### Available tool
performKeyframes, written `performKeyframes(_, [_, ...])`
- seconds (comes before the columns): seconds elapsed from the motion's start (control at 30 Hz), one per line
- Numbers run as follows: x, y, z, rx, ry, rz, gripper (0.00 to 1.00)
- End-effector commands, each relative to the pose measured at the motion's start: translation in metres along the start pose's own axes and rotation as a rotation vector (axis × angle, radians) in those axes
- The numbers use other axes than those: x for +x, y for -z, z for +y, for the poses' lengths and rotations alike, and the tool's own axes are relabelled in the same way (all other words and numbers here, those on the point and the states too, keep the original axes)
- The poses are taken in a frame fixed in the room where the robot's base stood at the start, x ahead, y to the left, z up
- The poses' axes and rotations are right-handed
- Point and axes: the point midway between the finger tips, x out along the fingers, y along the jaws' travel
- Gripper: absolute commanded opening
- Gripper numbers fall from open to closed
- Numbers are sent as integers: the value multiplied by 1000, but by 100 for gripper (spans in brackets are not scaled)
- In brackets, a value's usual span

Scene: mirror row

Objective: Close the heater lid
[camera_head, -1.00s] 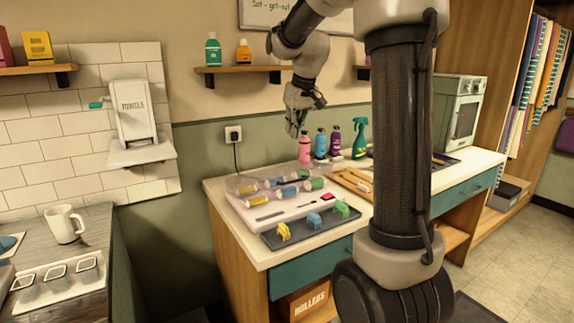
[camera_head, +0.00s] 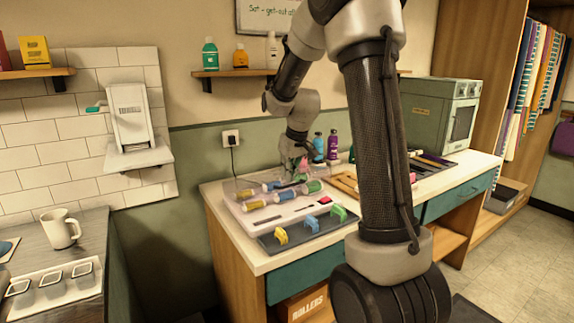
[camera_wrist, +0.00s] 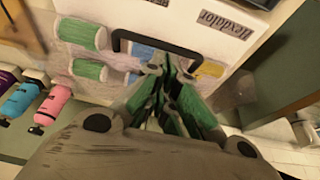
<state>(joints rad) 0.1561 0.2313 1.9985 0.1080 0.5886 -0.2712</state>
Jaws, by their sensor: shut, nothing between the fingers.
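The heater (camera_head: 285,226) is a white box with coloured rollers (camera_head: 262,203) on top and a red switch, on the counter; the wrist view shows its white top (camera_wrist: 80,10) and green and blue rollers (camera_wrist: 88,33). A see-through lid seems to stand at the heater's back (camera_head: 236,187), but its outline and angle are hard to make out. In the wrist view a thin black handle bar (camera_wrist: 150,36) lies just beyond my fingertips. My gripper (camera_head: 302,172) is shut and empty, low over the back of the heater, and its fingertips show in the wrist view (camera_wrist: 172,68). Whether it touches the handle I cannot tell.
A dark mat (camera_head: 305,231) with yellow, blue and green clips lies in front of the heater. Bottles (camera_head: 333,145) stand behind, right of my gripper. A wooden tray (camera_head: 345,183) lies to the right. A shelf (camera_head: 235,74) hangs above.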

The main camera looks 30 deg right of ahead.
Motion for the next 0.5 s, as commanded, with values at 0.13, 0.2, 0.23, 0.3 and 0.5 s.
performKeyframes(0.13, [1, -1, 0, 0, 0, 0, 0])
performKeyframes(0.2, [1, -1, 0, 0, 0, 0, 0])
performKeyframes(0.23, [1, -1, 0, 0, 0, 0, 0])
performKeyframes(0.3, [1, -1, 0, 0, 0, 0, 0])
performKeyframes(0.5, [20, -22, 0, 0, 1, -4, 0])
